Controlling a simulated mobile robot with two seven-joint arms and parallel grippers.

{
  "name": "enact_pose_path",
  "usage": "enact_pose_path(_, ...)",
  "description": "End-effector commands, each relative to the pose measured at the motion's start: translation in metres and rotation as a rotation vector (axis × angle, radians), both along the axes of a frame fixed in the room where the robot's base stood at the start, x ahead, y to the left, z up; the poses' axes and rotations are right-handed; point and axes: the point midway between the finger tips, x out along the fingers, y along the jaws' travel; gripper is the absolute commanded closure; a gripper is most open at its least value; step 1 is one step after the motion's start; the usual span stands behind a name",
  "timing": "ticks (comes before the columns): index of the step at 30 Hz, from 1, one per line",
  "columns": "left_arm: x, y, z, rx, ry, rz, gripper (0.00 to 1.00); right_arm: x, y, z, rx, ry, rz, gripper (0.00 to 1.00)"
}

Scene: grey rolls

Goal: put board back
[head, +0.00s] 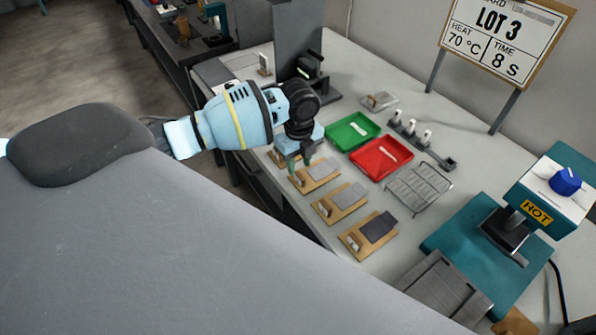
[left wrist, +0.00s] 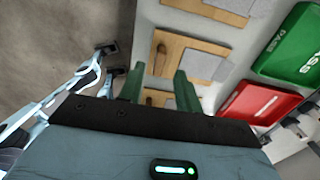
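Several small wooden boards, each with a flat grey piece on it and a short peg at one end, lie in a row along the table's near edge. My left gripper (head: 293,163) hangs over the far end of this row. Its green fingers (left wrist: 158,90) stand apart with nothing visibly held. My right gripper is out of view.
Behind the boards are a green tray (head: 352,132), a red tray (head: 381,158), a wire rack (head: 418,187) and a holder with white-topped pieces (head: 424,140). A teal heat press (head: 484,247) stands at right. A LOT 3 sign (head: 504,35) stands at the back.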

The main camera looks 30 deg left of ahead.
Motion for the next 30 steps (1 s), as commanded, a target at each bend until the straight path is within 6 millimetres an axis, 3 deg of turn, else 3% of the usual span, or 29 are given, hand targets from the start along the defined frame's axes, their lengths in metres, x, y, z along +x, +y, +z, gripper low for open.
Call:
enact_pose_path(1, 0.001, 0.000, 0.014, 0.001, -0.006, -0.001, 0.66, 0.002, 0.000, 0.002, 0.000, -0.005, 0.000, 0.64)
enact_pose_path(6, 0.000, 0.000, 0.045, 0.000, -0.004, -0.001, 0.66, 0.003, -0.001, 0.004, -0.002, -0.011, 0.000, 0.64)
enact_pose_path(12, 0.000, 0.000, 0.066, 0.001, 0.000, 0.000, 0.66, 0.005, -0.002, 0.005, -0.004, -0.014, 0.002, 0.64)
enact_pose_path(30, -0.001, 0.000, 0.072, 0.001, 0.002, -0.001, 0.66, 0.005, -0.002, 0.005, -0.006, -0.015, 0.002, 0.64)
